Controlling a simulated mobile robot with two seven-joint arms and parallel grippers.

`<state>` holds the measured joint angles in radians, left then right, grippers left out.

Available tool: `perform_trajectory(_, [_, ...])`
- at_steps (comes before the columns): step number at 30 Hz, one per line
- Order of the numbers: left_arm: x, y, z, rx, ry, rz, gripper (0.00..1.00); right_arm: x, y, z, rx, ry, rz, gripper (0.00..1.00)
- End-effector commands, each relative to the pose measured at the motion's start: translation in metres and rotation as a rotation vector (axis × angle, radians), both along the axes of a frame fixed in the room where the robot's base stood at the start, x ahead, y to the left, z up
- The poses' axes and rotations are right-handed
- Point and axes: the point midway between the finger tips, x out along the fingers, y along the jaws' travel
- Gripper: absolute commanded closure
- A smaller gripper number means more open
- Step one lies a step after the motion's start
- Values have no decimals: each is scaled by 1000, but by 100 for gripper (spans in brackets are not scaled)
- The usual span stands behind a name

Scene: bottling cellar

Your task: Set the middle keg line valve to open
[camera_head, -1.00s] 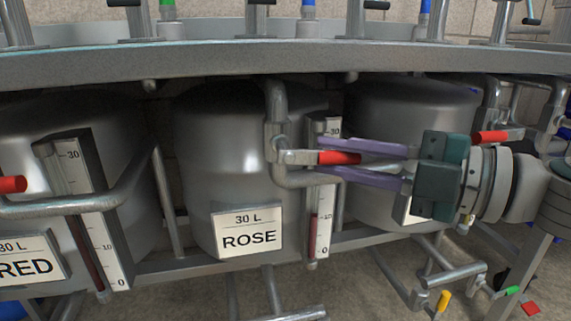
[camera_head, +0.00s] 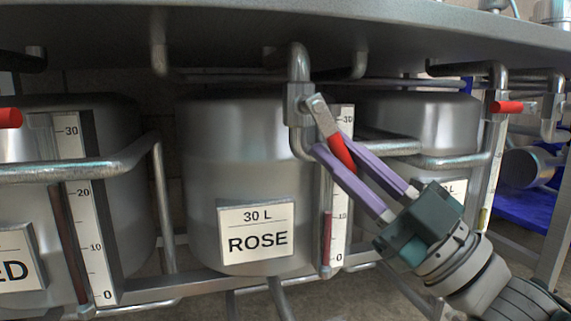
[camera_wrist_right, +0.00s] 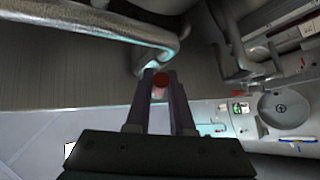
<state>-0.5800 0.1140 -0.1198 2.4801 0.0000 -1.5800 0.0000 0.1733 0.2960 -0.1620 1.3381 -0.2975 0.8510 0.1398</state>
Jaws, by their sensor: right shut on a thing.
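The middle keg (camera_head: 215,165) is steel with a "30 L ROSE" label (camera_head: 257,232). Its line valve (camera_head: 300,105) sits on the pipe at the keg's upper right. The valve's lever has a red grip (camera_head: 341,153) and points down and to the right at a slant. My right gripper (camera_head: 334,149) has its purple fingers shut on this red grip, coming from the lower right. The right wrist view shows the grip's round red end (camera_wrist_right: 161,79) between my two fingers (camera_wrist_right: 160,100). My left gripper is not in view.
A steel counter (camera_head: 250,22) overhangs the kegs. The neighbouring valves have red levers at the left (camera_head: 9,118) and right (camera_head: 507,107), both about level. A gauge (camera_head: 335,225) stands beside the middle keg. A pipe (camera_head: 90,168) crosses the left keg.

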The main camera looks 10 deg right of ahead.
Motion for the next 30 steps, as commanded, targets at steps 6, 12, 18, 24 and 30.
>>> perform_trajectory(6, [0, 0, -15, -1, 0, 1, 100, 0, 12, -9, 202, 11, 1, 100])
perform_trajectory(12, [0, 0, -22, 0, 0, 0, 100, -1, 21, -10, 352, 16, 1, 100])
perform_trajectory(18, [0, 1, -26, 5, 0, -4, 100, -1, 27, -10, 457, 19, 1, 100])
perform_trajectory(24, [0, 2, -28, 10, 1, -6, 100, -1, 30, -9, 513, 21, 1, 100])
perform_trajectory(30, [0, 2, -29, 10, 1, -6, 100, -1, 31, -9, 532, 21, 0, 100])
